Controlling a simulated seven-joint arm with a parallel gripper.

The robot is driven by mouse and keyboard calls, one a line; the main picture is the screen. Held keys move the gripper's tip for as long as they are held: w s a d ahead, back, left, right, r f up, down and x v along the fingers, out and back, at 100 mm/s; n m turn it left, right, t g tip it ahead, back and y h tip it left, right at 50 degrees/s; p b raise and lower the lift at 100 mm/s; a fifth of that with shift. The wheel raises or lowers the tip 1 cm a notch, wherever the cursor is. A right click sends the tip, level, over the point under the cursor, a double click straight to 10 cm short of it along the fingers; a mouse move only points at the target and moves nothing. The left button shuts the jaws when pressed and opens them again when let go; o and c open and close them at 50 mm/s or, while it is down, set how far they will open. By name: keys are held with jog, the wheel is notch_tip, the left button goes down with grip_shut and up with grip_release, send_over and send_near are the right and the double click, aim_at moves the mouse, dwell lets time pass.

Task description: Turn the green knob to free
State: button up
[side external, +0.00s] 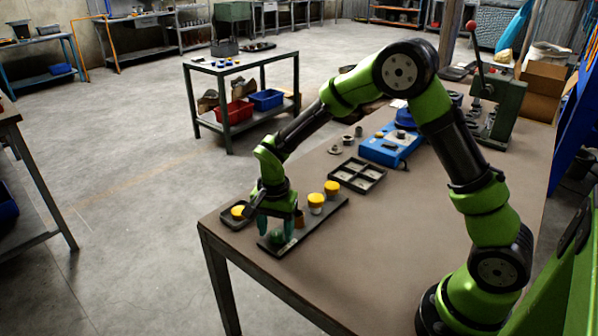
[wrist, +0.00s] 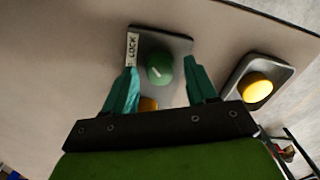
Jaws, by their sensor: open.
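The green knob (wrist: 160,69) sits near the end of a dark panel (wrist: 181,42), with a pale line on its top. A white label reading LOCK (wrist: 132,50) lies beside it on the panel. In the side view the knob (side external: 277,237) is at the panel's near-left end. My gripper (wrist: 157,78) is open, with its teal fingers on either side of the knob in the wrist view; I cannot tell whether they touch it. In the side view my gripper (side external: 276,226) points down over the knob and partly hides it. No FREE label can be made out.
Yellow-topped parts (side external: 316,202) stand farther along the panel. A small tray (side external: 233,217) with a yellow piece (side external: 239,211) is close to its left. A compartment tray (side external: 358,187) and a blue device (side external: 391,146) lie farther back. The table's front edge is near.

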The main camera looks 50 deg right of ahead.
jog(key=c, duration=1.1)
jog(key=shift+o, duration=0.2)
jog(key=shift+n, duration=0.4)
jog(key=n, duration=0.3)
jog(key=shift+n, duration=0.3)
jog(key=n, duration=0.4)
jog(key=shift+n, duration=0.3)
jog(key=n, duration=0.4)
jog(key=shift+n, duration=2.5)
